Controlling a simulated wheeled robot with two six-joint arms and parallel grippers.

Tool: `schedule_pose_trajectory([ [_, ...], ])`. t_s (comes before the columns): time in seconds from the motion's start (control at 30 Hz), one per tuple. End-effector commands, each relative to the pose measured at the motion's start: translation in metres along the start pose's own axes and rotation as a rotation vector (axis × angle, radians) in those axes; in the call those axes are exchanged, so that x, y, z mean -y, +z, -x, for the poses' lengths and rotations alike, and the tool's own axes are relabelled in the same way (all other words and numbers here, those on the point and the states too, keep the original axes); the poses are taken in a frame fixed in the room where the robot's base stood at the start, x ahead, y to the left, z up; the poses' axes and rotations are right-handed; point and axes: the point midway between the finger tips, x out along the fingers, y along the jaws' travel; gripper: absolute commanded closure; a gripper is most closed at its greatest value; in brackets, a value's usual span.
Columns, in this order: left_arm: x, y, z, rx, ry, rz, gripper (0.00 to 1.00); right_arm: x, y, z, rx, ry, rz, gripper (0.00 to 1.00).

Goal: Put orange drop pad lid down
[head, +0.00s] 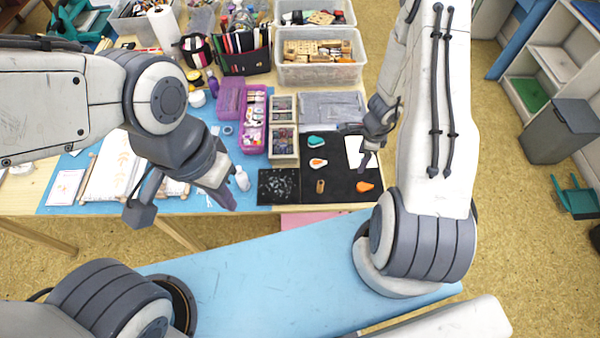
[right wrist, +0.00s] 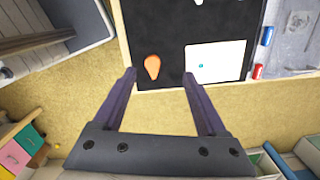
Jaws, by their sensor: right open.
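An orange drop-shaped piece (head: 365,186) lies flat near the right edge of the black mat (head: 341,190). It also shows in the right wrist view (right wrist: 152,67), beyond the left fingertip and touching neither finger. A white drop-shaped piece with an orange spot (head: 318,162) lies on the mat to its left. I cannot tell for certain which is the lid. My right gripper (head: 382,142) is open and empty above the mat's right edge; its fingers also show in the right wrist view (right wrist: 160,78). My left gripper (head: 184,204) is open and empty near the table's front edge.
A white card (head: 355,152) lies on the mat, with a teal drop pad (head: 316,141) and a wooden stamp (head: 320,186) nearby. Stamp boxes (head: 284,145) are behind.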

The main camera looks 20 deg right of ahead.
Motion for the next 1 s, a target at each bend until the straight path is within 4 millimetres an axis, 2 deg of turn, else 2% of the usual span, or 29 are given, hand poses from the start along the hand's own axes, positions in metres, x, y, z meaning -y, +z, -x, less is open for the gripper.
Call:
schedule_pose_trajectory([
  [0.03,0.000,0.000,0.000,0.000,0.000,0.000,1.00,0.008,0.030,0.024,0.028,-0.024,0.129,0.25],
  [0.07,0.000,0.000,0.000,0.000,0.000,0.000,1.00,0.009,0.049,0.038,0.047,-0.033,0.217,0.25],
  [0.1,0.000,0.000,0.000,0.000,0.000,0.000,1.00,0.006,0.076,0.060,0.074,-0.045,0.351,0.25],
  [0.17,0.000,0.000,0.000,0.000,0.000,0.000,1.00,-0.005,0.118,0.094,0.114,-0.059,0.571,0.25],
  [0.2,0.000,0.000,0.000,0.000,0.000,0.000,1.00,-0.017,0.144,0.116,0.138,-0.065,0.723,0.25],
  [0.27,0.000,0.000,0.000,0.000,0.000,0.000,1.00,-0.042,0.177,0.148,0.167,-0.072,0.947,0.25],
  [0.3,0.000,0.000,0.000,0.000,0.000,0.000,1.00,-0.062,0.195,0.168,0.184,-0.074,1.097,0.25],
  [0.37,0.000,0.000,0.000,0.000,0.000,0.000,1.00,-0.094,0.216,0.197,0.201,-0.074,1.321,0.25],
  [0.4,0.000,0.000,0.000,0.000,0.000,0.000,1.00,-0.117,0.226,0.215,0.208,-0.074,1.468,0.25],
  [0.47,0.000,0.000,0.000,0.000,0.000,0.000,1.00,-0.152,0.233,0.239,0.211,-0.071,1.690,0.25],
  [0.53,0.000,0.000,0.000,0.000,0.000,0.000,1.00,-0.191,0.233,0.263,0.203,-0.065,1.934,0.25],
  [0.6,0.000,0.000,0.000,0.000,0.000,0.000,1.00,-0.222,0.225,0.281,0.185,-0.057,2.150,0.25],
  [0.7,0.000,0.000,0.000,0.000,0.000,0.000,1.00,-0.252,0.209,0.298,0.149,-0.044,2.392,0.25],
  [0.83,0.000,0.000,0.000,0.000,0.000,0.000,1.00,-0.271,0.192,0.309,0.107,-0.033,2.578,0.25],
  [1.0,0.000,0.000,0.000,0.000,0.000,0.000,1.00,-0.276,0.185,0.312,0.088,-0.023,2.643,0.25],
])
